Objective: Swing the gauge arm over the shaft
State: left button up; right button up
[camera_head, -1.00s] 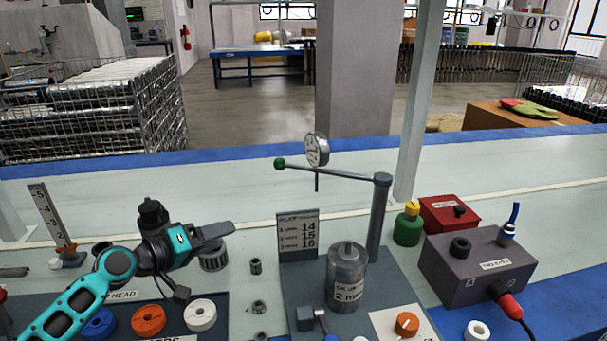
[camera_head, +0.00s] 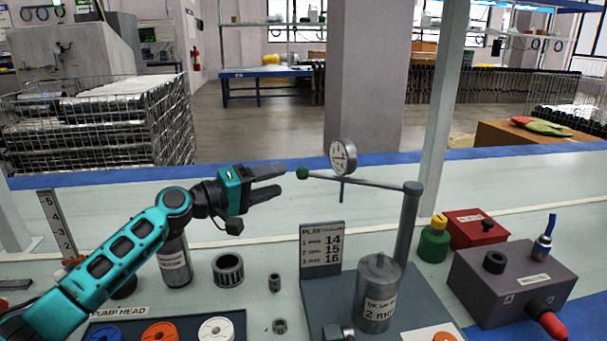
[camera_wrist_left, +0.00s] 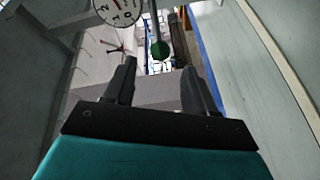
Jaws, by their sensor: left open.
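The gauge arm (camera_head: 375,183) is a thin bar reaching left from the top of a grey post (camera_head: 408,230). It carries a round dial gauge (camera_head: 343,156) and ends in a green knob (camera_head: 302,173). The shaft, a grey metal cylinder (camera_head: 376,295) with a short pin on top, stands on the base plate below. My left gripper (camera_head: 281,180) is open, its fingers pointing right, just left of the green knob. In the left wrist view the knob (camera_wrist_left: 161,50) shows beyond the gap between the open fingers (camera_wrist_left: 160,85), with the dial (camera_wrist_left: 118,10) at the top. My right gripper is not in view.
A plate with numbers (camera_head: 322,245) stands left of the shaft. A grey box (camera_head: 510,285) with a red plug, a red box (camera_head: 478,228) and a green bottle (camera_head: 433,242) stand right of the post. Loose rings and coloured discs lie at the front left.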

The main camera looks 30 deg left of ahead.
aim_at(303, 173)
pick_arm(q)
jog(key=shift+x, duration=3.95)
jog(key=shift+c, duration=0.4)
grip_shut()
